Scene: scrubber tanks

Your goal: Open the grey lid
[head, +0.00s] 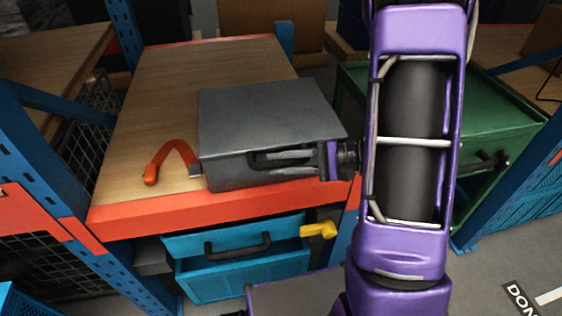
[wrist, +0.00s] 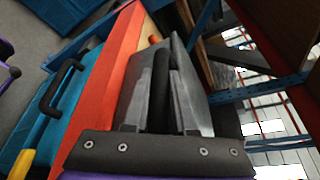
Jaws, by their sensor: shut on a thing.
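A grey box with a grey lid (head: 265,108) stands near the front edge of the wood-topped table in the head view. The lid looks closed, its top flat. A black handle (head: 256,163) is on the box's front face. My gripper (head: 275,162) reaches in from the right, fingers pointing left along the front face, and is shut on the handle. In the wrist view the black handle (wrist: 160,88) lies between the two grey fingers of my gripper (wrist: 160,75). The fingers hide part of the handle and the grey face behind it.
An orange curved tool (head: 166,152) lies left of the box. Below the table's red edge (head: 150,217) is a blue drawer (head: 240,272) with a black handle and a yellow object (head: 318,230) beside it. A green cabinet (head: 500,125) stands right, behind my arm. The table behind the box is clear.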

